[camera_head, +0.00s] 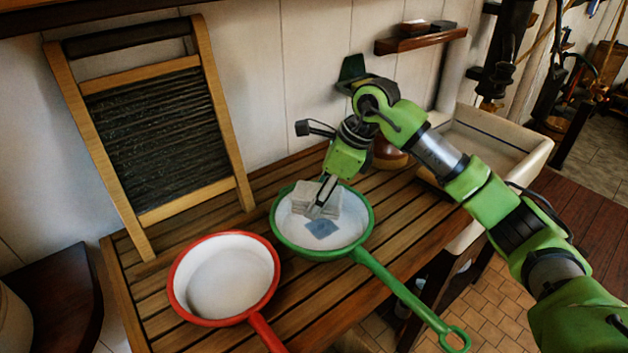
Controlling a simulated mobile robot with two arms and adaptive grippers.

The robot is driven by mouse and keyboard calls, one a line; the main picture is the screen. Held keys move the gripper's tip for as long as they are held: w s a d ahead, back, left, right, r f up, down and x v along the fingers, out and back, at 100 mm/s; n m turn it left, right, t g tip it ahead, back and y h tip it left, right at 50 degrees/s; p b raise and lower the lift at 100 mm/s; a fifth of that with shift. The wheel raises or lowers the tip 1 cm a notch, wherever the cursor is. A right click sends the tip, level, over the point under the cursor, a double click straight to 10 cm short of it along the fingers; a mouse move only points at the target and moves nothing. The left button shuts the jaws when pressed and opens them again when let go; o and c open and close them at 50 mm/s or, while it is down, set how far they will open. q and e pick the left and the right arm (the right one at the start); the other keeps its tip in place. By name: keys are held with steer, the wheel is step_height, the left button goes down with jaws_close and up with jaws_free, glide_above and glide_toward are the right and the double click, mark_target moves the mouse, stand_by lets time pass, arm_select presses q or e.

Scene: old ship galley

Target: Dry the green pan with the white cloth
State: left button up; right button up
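The green pan (281,244) stands on the slatted wooden table, its white inside facing up and its long handle pointing toward the lower right. The white cloth (303,194), a folded greyish-white block, is inside the pan toward its back. A blue-grey patch (322,229) shows on the pan's floor in front of the cloth. My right gripper (319,206) reaches down into the pan from above, with its narrow fingers close together on the cloth. The fingers partly cover the cloth, and its underside is hidden. My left gripper is not in view.
A red pan (222,276) stands just left of the green pan. A washboard (155,140) leans on the wall behind it. A brown round pot (389,153) is partly hidden behind my arm. A pale sink (490,140) is at the right. The table's (400,212) right part is mostly clear.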

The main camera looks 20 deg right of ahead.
mark_target(315, 191)
steer(key=shift+w+r+p, duration=0.2)
steer(key=shift+r+p, duration=0.15)
steer(key=shift+r, duration=0.5)
steer(key=shift+r+p, duration=0.3)
steer(key=shift+r, duration=0.4)
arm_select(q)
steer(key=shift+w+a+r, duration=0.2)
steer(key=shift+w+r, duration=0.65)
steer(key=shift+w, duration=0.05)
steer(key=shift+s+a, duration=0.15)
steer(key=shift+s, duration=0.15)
arm_select(e)
steer(key=shift+s, duration=0.1)
